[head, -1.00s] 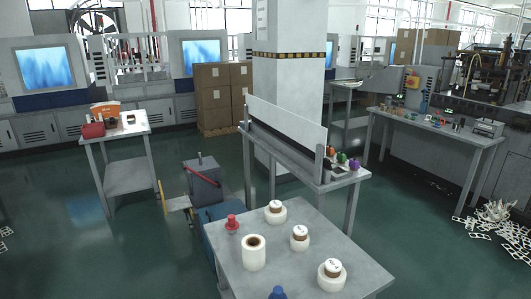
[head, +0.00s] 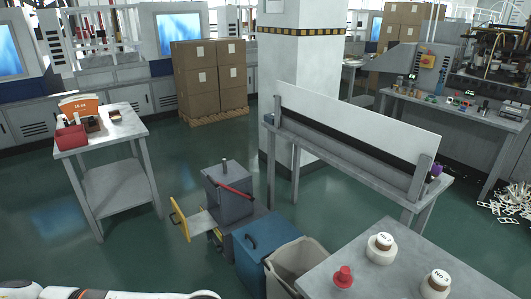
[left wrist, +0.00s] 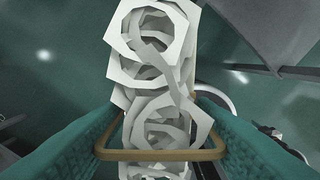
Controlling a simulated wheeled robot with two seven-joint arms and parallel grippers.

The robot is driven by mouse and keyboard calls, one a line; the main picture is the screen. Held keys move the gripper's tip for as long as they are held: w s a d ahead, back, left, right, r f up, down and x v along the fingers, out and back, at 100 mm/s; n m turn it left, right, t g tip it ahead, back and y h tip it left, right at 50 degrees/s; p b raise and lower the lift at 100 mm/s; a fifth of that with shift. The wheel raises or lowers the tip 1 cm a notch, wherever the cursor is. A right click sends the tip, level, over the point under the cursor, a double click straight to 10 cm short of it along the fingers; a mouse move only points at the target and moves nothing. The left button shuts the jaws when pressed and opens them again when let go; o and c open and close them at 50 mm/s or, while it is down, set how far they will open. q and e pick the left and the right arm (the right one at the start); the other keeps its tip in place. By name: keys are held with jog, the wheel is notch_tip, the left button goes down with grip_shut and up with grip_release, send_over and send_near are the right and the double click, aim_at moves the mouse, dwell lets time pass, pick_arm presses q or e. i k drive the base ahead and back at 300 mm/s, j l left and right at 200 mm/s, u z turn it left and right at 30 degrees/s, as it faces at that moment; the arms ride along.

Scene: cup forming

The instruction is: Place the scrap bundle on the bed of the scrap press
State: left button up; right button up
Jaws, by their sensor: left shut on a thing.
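The scrap bundle (left wrist: 150,55) is a stack of white cut-out sheets with round holes, with a tan band around it. In the left wrist view, my left gripper (left wrist: 158,125) has its teal fingers on both sides of the bundle and is shut on it. Part of my left arm shows at the bottom left of the head view; its gripper and the bundle are outside that view. The scrap press (head: 228,190) is a grey block with a red lever. Its flat bed (head: 203,222) sticks out left, with a yellow frame at its end. My right gripper is not in view.
A blue bin (head: 258,246) and a beige open bin (head: 298,262) stand right of the press. A grey table (head: 375,280) with white jars is at bottom right. A small table (head: 120,130) with a red box stands left. Green floor lies free before the press.

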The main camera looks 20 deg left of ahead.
aim_at(198, 222)
jog(key=i+j, duration=0.15)
jog(key=j, duration=0.2)
jog(key=i+j+z, duration=0.15)
jog(key=i+j, duration=0.2)
jog(key=j, duration=0.3)
jog(key=i+j+z, duration=0.15)
jog(key=j, duration=0.2)
jog(key=i+j, duration=0.1)
jog(key=j, duration=0.3)
jog(key=i+j+z, duration=0.1)
jog(key=j, duration=0.25)
jog(key=i+j+z, duration=0.1)
jog(key=j, duration=0.3)
jog(key=i, duration=0.05)
